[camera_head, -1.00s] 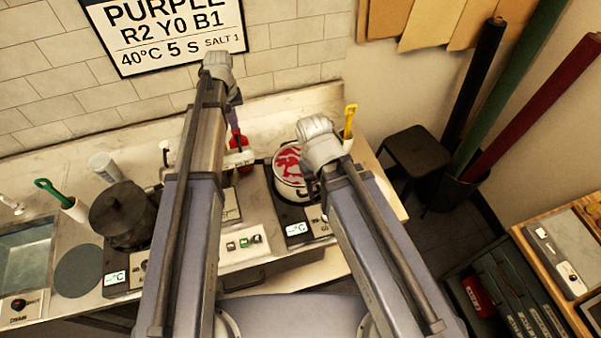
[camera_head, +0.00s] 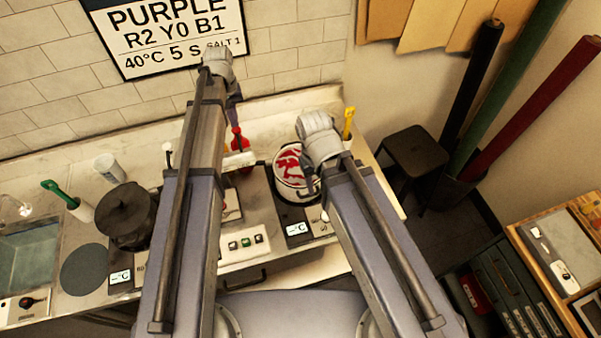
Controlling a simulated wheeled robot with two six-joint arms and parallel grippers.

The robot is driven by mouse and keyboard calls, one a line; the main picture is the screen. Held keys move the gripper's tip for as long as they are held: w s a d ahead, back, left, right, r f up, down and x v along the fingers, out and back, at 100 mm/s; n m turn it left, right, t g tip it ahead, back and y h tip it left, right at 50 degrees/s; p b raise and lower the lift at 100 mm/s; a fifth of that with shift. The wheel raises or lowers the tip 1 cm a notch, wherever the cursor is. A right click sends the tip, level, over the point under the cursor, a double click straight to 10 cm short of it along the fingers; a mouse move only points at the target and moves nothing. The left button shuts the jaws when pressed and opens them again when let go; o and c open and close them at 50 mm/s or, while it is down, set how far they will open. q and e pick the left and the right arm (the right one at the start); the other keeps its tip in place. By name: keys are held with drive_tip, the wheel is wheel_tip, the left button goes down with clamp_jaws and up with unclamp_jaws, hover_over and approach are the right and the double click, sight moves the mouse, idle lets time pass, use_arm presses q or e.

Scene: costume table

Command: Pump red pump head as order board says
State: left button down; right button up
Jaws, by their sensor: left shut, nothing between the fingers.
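The order board (camera_head: 170,35) hangs on the tiled wall and reads "PURPLE, R2 Y0 B1, 40°C 5 S, SALT 1"; my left wrist covers a little of it. The red pump head (camera_head: 237,139) stands at the back of the counter, partly behind my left arm. My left gripper (camera_head: 235,115) is shut and empty, pointing down just above the red pump head; whether it touches cannot be told. My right gripper (camera_head: 307,183) is over the round vessel with a red and white pattern (camera_head: 287,166); its fingers are too unclear to tell open from shut.
A dark lidded pot (camera_head: 126,215) stands on the counter left of my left arm. A white cup (camera_head: 109,167), a green-handled tool (camera_head: 66,195), a yellow-handled tool (camera_head: 348,122) and a sink (camera_head: 25,255) are around. A black stool (camera_head: 413,150) stands right of the counter.

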sight(236, 129)
use_arm(q)
drive_tip(key=shift+f, duration=0.1)
idle(0.3)
drive_tip(key=shift+f+b, duration=1.4)
drive_tip(key=shift+b, duration=0.15)
drive_tip(key=shift+r, duration=0.2)
drive_tip(key=shift+r+p, duration=1.35)
drive_tip(key=shift+p, duration=0.2)
wheel_tip(236, 129, up, 6)
drive_tip(key=p, duration=0.6)
